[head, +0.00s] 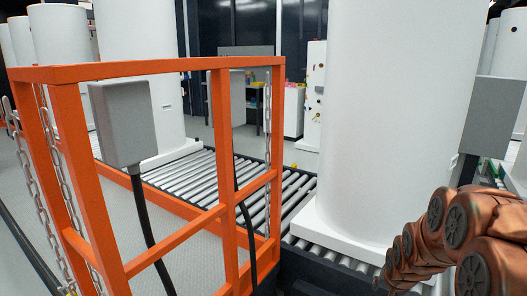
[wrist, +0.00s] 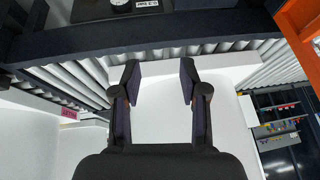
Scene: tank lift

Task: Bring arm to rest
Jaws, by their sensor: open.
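My gripper (wrist: 160,85) shows in the wrist view with its two dark fingers apart and nothing between them. A white tank base and the white tank (wrist: 165,125) lie behind the fingers in that view. In the head view my copper-coloured arm is at the lower right, beside the large white tank (head: 395,110). The gripper itself cannot be made out in the head view. I cannot tell whether the fingers touch the tank.
An orange guard frame (head: 220,150) with chains and a grey box (head: 122,122) stands at the left. A roller conveyor (head: 255,190) runs under the tanks. Another white tank (head: 140,60) stands farther back. A shelf with colourful items (wrist: 280,125) shows in the wrist view.

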